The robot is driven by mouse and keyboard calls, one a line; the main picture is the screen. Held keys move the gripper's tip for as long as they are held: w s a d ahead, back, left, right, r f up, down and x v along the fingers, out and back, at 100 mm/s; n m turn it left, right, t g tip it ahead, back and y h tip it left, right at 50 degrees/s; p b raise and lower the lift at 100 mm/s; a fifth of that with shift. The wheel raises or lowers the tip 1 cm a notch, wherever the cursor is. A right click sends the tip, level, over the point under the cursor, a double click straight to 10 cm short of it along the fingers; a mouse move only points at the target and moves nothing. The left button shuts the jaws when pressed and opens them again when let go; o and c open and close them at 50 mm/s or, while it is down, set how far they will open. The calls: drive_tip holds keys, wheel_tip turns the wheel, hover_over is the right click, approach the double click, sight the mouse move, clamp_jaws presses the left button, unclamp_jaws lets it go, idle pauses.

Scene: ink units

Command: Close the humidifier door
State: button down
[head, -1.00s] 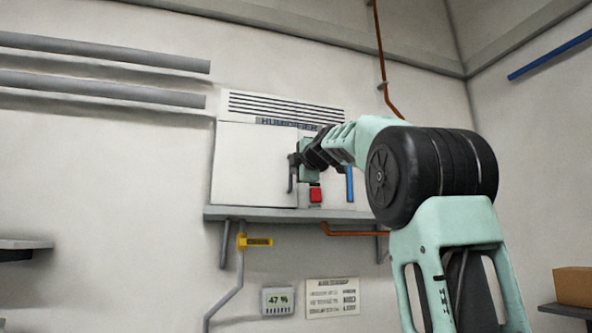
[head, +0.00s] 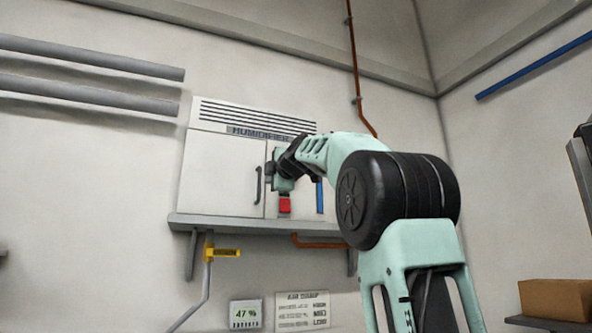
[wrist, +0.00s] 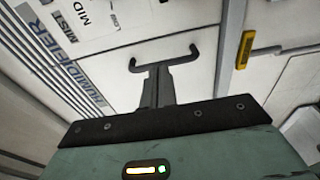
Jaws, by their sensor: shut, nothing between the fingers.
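The humidifier (head: 255,117) is a white wall cabinet with a slatted vent and a name label on top. Its door (head: 220,172) is the plain white left panel, which looks flush with the front, with no clear gap at its edges. The dark door handle (head: 258,185) is on the door's right side; it also shows in the wrist view (wrist: 178,60). My gripper (head: 269,169) is just right of the handle's upper part. In the wrist view its fingers (wrist: 154,75) are together and empty, pointing at the handle. I cannot tell whether they touch it.
The cabinet stands on a grey shelf (head: 240,225). A red switch (head: 284,204) and a blue strip (head: 320,196) are on its right part. Below are a yellow valve handle (head: 226,253), a 47 % display (head: 245,314) and a sign (head: 302,311). A cardboard box (head: 556,299) is at right.

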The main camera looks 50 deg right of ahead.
drive_tip(key=b+v, duration=0.5)
drive_tip(key=v, duration=0.5)
drive_tip(key=shift+s+d+f, duration=0.2)
drive_tip(key=shift+s+d, duration=0.1)
drive_tip(key=shift+s, duration=0.15)
